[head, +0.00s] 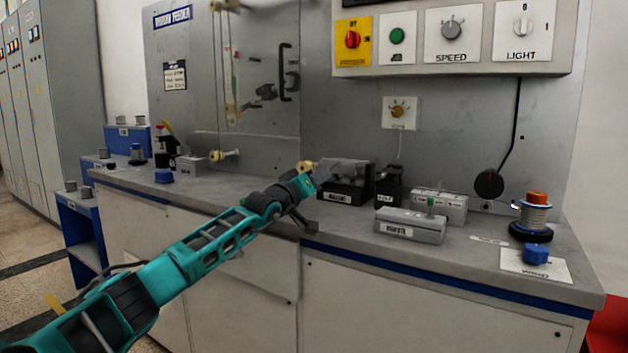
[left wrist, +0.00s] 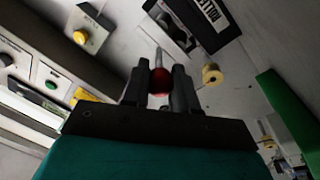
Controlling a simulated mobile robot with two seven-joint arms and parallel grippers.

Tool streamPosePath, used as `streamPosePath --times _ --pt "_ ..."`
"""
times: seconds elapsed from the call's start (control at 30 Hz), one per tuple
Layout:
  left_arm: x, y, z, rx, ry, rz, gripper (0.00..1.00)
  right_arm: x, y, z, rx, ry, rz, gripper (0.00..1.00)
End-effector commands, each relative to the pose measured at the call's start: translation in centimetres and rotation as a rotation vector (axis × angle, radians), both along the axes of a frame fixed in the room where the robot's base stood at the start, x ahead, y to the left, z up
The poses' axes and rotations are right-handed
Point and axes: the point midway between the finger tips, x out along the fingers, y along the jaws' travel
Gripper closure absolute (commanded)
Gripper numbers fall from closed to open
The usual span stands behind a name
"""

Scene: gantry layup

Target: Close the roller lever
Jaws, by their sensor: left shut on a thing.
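The roller unit (head: 352,190) is a dark box with a label on its front, standing on the bench in the head view. Its label, partly readable, also shows in the left wrist view (left wrist: 207,14). The roller lever (left wrist: 159,78) is a thin metal rod with a red ball knob in the left wrist view. My left gripper (left wrist: 160,76) is shut on the red knob, one dark finger on each side. In the head view my left gripper (head: 318,178) is at the left side of the roller unit and the knob is hidden. My right gripper is not in view.
A yellow roller end (head: 305,166) sits close behind my gripper. A black block (head: 388,187) and a grey box with a green lever (head: 410,226) stand to the right. A spool (head: 534,215) is at the far right. The bench front left of centre is clear.

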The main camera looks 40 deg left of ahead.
Motion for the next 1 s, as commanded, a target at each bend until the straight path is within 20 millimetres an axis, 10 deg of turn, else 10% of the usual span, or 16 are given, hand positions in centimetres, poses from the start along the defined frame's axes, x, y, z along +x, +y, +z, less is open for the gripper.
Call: streamPosePath --times 0.4,0.43,0.6,1.0 --pt "0.09 0.09 -0.07 -0.001 -0.005 0.001 1.0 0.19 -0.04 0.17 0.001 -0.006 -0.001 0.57" --pt "0.08 0.09 -0.07 -0.001 -0.005 0.001 0.72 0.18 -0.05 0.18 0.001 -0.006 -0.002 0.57" --pt "0.08 0.08 -0.06 -0.001 -0.005 0.001 0.55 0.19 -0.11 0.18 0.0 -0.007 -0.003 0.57" --pt "-0.05 -0.02 -0.16 -0.001 -0.004 -0.001 0.47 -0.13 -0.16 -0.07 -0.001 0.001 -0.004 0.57"
